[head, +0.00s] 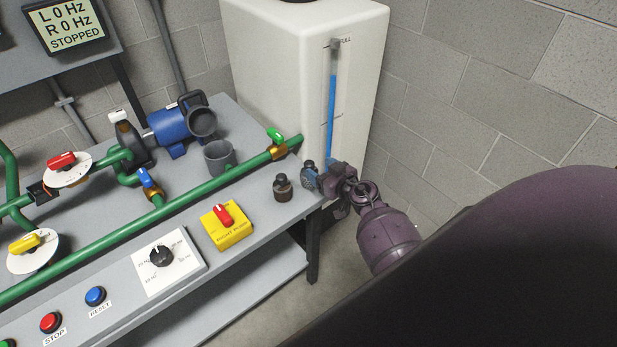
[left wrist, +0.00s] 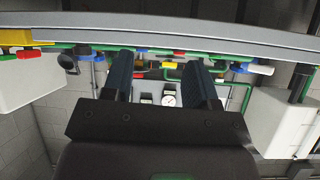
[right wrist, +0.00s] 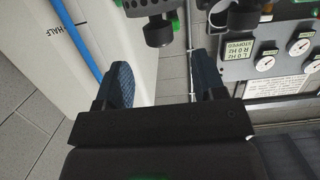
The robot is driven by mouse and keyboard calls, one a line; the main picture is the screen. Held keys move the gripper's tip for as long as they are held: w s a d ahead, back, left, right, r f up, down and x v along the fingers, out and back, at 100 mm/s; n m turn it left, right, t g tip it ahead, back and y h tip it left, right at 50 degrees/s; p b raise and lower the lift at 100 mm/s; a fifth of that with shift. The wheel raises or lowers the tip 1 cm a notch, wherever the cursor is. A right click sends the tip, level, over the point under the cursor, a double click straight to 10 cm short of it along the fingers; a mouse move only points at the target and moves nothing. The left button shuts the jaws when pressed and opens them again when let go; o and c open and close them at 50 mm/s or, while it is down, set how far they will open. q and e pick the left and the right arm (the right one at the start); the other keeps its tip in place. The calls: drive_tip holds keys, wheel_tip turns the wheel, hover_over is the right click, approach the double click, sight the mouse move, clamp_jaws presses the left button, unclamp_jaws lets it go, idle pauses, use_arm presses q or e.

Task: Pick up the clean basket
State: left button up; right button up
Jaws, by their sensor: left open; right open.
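A small dark, round piece with a knob on top (head: 283,188) stands upright on the bench's right corner. In the right wrist view the knobbed piece (right wrist: 158,30) appears upside down, beyond the gap between the open fingers. My left gripper (left wrist: 160,75) is open and empty in the left wrist view, below the bench's edge in that picture. It is outside the head view.
A grey open cup (head: 219,157) stands farther back, near the blue pump (head: 167,124). A green pipe (head: 205,180) runs along the bench. A yellow switch box (head: 226,225) sits at the front edge. The white tank (head: 285,70) rises close behind my right gripper.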

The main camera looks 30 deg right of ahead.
sight(311, 164)
drive_tip(key=b+x, duration=0.1)
drive_tip(key=x, duration=0.1)
drive_tip(key=f+b+x, duration=0.1)
drive_tip(key=x, duration=0.2)
drive_tip(key=shift+s+b, duration=0.1)
drive_tip(key=shift+b, duration=0.2)
drive_tip(key=shift+w, duration=0.25)
drive_tip(key=shift+w+r, duration=0.1)
drive_tip(key=shift+r, duration=0.05)
clamp_jaws()
drive_tip(key=shift+r, duration=0.1)
